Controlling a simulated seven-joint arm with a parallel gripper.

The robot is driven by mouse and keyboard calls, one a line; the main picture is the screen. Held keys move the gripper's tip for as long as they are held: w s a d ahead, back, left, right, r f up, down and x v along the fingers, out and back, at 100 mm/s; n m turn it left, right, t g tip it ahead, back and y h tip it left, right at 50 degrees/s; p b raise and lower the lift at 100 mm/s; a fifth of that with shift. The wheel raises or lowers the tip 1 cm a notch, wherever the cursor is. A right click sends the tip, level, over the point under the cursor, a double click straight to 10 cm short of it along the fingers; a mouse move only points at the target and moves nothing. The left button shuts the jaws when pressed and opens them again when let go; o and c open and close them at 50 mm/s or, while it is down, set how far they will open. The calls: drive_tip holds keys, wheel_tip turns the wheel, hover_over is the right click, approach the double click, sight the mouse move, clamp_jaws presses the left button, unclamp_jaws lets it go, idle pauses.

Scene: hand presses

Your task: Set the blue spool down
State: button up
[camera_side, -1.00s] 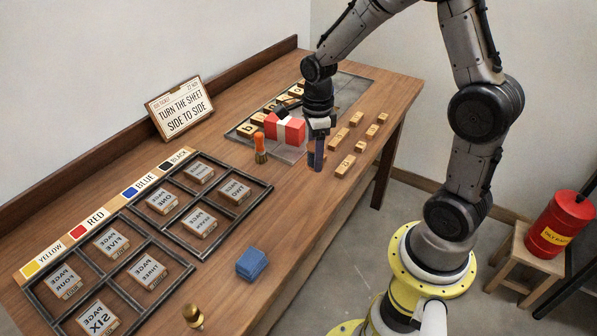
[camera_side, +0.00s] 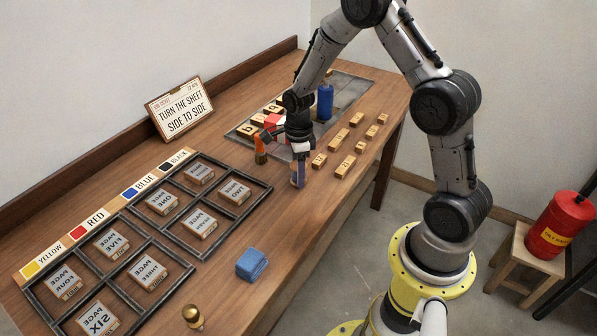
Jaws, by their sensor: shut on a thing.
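My gripper (camera_side: 299,158) points down over the table, right of the orange-topped handle. It is shut on a slim blue-violet upright piece (camera_side: 300,173), whose lower end is at or just above the bare wood. A tan edge shows low on its left; I cannot tell what that is, or whether the piece touches the table. A brighter blue cylinder (camera_side: 325,102), spool-like in shape, stands upright on the dark grey plate (camera_side: 349,92) behind my gripper and apart from it. The picture is too small to tell which of these two is the blue spool.
A red block (camera_side: 273,121) is partly hidden by my gripper. The orange-topped handle (camera_side: 260,149) stands left. Several wooden blocks (camera_side: 345,167) lie right. Bare wood lies between frame and cloth.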

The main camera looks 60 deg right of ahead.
drive_tip(key=shift+f, duration=0.1)
drive_tip(key=o, duration=1.3)
